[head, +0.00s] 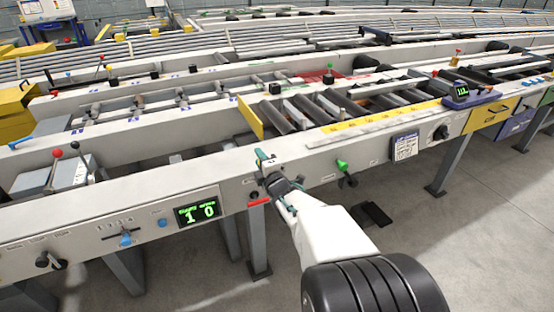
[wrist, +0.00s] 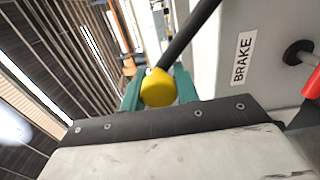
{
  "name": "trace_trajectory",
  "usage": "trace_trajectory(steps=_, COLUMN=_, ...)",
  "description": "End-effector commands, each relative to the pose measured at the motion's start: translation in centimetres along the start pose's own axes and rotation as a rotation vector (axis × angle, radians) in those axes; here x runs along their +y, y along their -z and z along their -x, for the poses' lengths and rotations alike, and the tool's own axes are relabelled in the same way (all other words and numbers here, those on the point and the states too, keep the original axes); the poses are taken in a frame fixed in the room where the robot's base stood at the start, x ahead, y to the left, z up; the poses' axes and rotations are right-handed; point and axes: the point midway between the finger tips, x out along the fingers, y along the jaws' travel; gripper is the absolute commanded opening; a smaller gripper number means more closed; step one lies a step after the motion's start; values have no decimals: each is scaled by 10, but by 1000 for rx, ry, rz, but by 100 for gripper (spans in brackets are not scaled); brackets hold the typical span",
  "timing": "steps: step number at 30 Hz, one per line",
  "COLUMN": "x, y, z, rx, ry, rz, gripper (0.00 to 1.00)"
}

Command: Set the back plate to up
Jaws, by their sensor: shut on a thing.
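My gripper (head: 263,160) is at the front rail of the table, its teal fingers at the rail's face. In the wrist view my gripper (wrist: 159,86) is shut on a yellow ball knob (wrist: 158,90), with one finger on each side. A dark lever rod (wrist: 190,35) runs from the knob to the upper right. In the head view the lever is mostly hidden by my gripper. A yellow plate (head: 250,117) stands raised at the left end of the dark rollers; I see no label naming it the back plate.
A BRAKE label (wrist: 243,58) and a red handle (wrist: 312,82) are right of the lever in the wrist view. The red handle (head: 258,201) hangs below my gripper in the head view. A green-knobbed lever (head: 343,165) is to the right. A display (head: 197,212) is left.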

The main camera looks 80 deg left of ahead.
Motion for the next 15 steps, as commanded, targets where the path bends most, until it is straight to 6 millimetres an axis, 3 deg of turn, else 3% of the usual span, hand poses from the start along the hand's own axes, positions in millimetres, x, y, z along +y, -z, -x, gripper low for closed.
trace_trajectory(steps=11, x=-1, y=-4, z=0, rx=-7, ry=2, rz=5, gripper=0)
trace_trajectory(steps=12, x=-1, y=-5, z=0, rx=-7, ry=2, rz=5, gripper=33)
trace_trajectory(steps=14, x=-1, y=-5, z=0, rx=-7, ry=2, rz=5, gripper=50)
trace_trajectory(steps=15, x=-1, y=-5, z=0, rx=-7, ry=1, rz=5, gripper=52)
